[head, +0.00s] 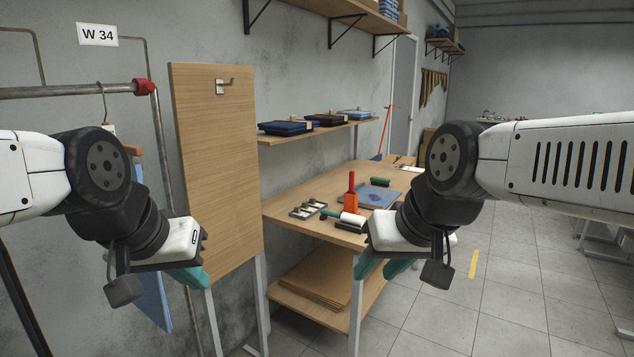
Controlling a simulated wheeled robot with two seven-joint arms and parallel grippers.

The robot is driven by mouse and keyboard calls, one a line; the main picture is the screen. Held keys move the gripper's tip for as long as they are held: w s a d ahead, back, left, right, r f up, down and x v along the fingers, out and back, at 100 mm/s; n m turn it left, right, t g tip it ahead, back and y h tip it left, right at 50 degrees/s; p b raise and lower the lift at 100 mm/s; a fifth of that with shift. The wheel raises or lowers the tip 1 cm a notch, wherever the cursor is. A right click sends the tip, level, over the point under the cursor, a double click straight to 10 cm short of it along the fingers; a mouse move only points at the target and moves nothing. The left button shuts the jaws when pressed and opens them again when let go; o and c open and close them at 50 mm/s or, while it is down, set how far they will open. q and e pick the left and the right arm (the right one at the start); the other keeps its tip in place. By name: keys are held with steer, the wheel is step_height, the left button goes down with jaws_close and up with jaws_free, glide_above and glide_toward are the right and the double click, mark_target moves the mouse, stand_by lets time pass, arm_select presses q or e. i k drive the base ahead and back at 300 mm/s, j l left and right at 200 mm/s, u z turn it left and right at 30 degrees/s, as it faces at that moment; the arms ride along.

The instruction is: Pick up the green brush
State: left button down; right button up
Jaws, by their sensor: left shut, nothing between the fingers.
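A small dark green block-like thing, which looks like the green brush (379,182), lies on the wooden workbench (290,211) toward its far side, behind the blue sheet. It is too small to make out its bristles. My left gripper (188,277) is at the left, in front of the upright wooden panel and away from the bench; its teal fingers are shut and empty. My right gripper (383,268) hangs in front of the bench's near right corner, nearer to me than the brush. Its teal fingers look apart, with nothing between them.
An orange block with a red handle (350,193), a white roller (352,218), a blue sheet (372,195) and a grey compartment tray (307,209) lie on the bench. A wooden panel (215,150) stands left. A shelf (325,132) hangs above.

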mark_target(378, 181)
steer(key=i+l+u, duration=0.4)
steer(key=l+u, duration=0.25)
steer(key=i+l+u, duration=0.15)
steer(key=u, duration=0.15)
steer(key=i+l, duration=0.2)
steer(key=l, duration=0.4)
steer(key=i+l, duration=0.15)
steer(key=l, duration=0.4)
steer(key=i+l, duration=0.2)
steer(key=l, duration=0.4)
steer(key=i+l, duration=0.15)
steer(key=l, duration=0.45)
steer(key=i+l, duration=0.2)
steer(key=l, duration=0.35)
steer(key=i+l, duration=0.2)
steer(key=l, duration=0.4)
steer(key=i+l, duration=0.15)
steer(key=l, duration=0.45)
steer(key=i+l, duration=0.2)
steer(key=l, duration=0.35)
